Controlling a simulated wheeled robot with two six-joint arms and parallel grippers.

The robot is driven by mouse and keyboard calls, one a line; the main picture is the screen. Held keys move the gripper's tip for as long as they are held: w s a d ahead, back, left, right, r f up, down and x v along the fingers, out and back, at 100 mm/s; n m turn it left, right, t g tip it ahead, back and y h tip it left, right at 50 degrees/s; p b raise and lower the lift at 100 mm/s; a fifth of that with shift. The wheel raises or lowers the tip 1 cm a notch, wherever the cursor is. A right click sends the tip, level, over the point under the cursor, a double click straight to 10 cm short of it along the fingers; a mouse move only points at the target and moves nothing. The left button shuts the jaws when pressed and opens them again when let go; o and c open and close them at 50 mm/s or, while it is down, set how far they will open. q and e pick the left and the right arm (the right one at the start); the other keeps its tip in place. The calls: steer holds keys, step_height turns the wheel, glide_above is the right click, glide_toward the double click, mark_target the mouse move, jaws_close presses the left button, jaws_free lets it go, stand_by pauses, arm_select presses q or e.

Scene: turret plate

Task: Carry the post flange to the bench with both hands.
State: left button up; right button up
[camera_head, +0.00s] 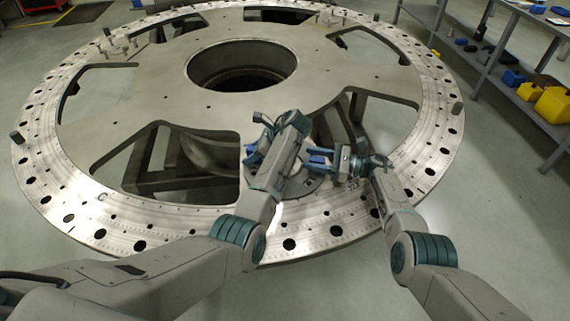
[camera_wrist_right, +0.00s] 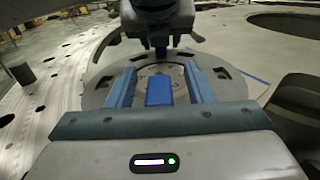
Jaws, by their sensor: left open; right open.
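The post flange (camera_head: 308,186) is a round grey disc lying on the near part of the big turret plate, partly hidden by my arms in the head view. In the right wrist view the flange (camera_wrist_right: 95,97) shows as a slotted ring with a blue block (camera_wrist_right: 158,91) near its middle. My right gripper (camera_head: 318,162) is open over the flange. In its wrist view its two blue fingers (camera_wrist_right: 160,85) stand on either side of the blue block, with gaps. My left gripper (camera_head: 256,146) is open at the flange's far left side; its fingertips are partly hidden. The bench (camera_head: 538,17) stands at the right.
The turret plate (camera_head: 150,95) has large cutouts and a round central hole (camera_head: 242,66). Short posts (camera_head: 457,108) stand on its rim. Yellow bins (camera_head: 553,104) and blue boxes sit on the bench's lower shelf. Bare floor (camera_head: 490,160) lies between plate and bench.

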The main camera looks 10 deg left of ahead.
arm_select(q)
steer(key=shift+s+r, duration=0.1)
arm_select(e)
steer(key=shift+s, duration=0.1)
arm_select(q)
jaws_close()
arm_select(e)
jaws_close()
arm_select(q)
steer(key=shift+r, duration=0.1)
arm_select(e)
steer(key=shift+r, duration=0.1)
stand_by(0.8)
